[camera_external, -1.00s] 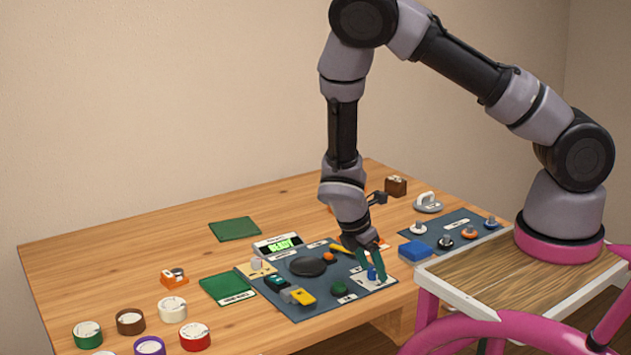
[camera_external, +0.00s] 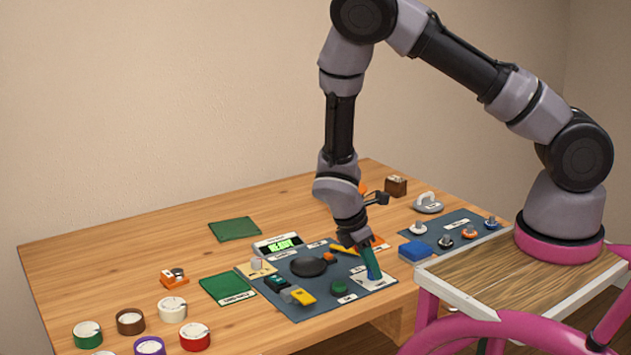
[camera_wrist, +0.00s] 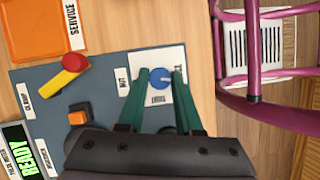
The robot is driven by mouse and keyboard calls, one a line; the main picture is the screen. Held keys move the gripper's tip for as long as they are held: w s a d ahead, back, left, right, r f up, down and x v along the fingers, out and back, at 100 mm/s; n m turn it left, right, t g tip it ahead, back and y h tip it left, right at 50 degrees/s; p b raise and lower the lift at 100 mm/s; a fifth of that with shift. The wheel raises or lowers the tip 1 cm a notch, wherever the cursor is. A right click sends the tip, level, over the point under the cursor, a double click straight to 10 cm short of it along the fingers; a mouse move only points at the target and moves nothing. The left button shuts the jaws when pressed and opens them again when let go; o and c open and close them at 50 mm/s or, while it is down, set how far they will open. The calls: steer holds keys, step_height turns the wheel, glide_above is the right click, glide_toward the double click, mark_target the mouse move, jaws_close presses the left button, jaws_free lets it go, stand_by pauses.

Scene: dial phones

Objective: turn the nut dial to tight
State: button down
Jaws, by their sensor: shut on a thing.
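The nut dial is a small blue knob (camera_wrist: 160,77) on a white plate (camera_wrist: 158,60) beside a "NUT" label, seen in the wrist view. A pale pointer mark shows on its top. The plate's other lettering is too small to read surely. My gripper (camera_wrist: 161,75) has green fingers and is shut on the knob, one finger on each side. In the external view my gripper (camera_external: 373,276) points down at the front right corner of the dark panel (camera_external: 322,308), and its fingers mostly hide the blue knob.
A yellow lever with a red end (camera_wrist: 62,78) and an orange button (camera_wrist: 77,117) stand near the dial. The display (camera_wrist: 20,150) reads "READY". A blue block (camera_external: 415,250) lies right of my gripper.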

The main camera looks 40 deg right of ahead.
steer(key=m, duration=0.2)
steer(key=m+g, duration=0.1)
steer(key=shift+w+m+y, duration=0.2)
steer(key=shift+m+y, duration=0.1)
steer(key=shift+m, duration=0.1)
steer(key=m+g+y, duration=0.1)
steer(key=m, duration=0.2)
steer(key=shift+d, duration=0.1)
steer(key=m+g+y, duration=0.1)
steer(key=m, duration=0.3)
steer(key=shift+w, duration=0.1)
steer(key=shift+d+m+y, duration=0.15)
steer(key=shift+m+y, duration=0.55)
steer(key=shift+m, duration=1)
steer(key=c, duration=0.6)
jaws_free()
steer(key=v, duration=1.1)
steer(key=shift+w+d+f, duration=0.1)
steer(key=shift+w, duration=0.05)
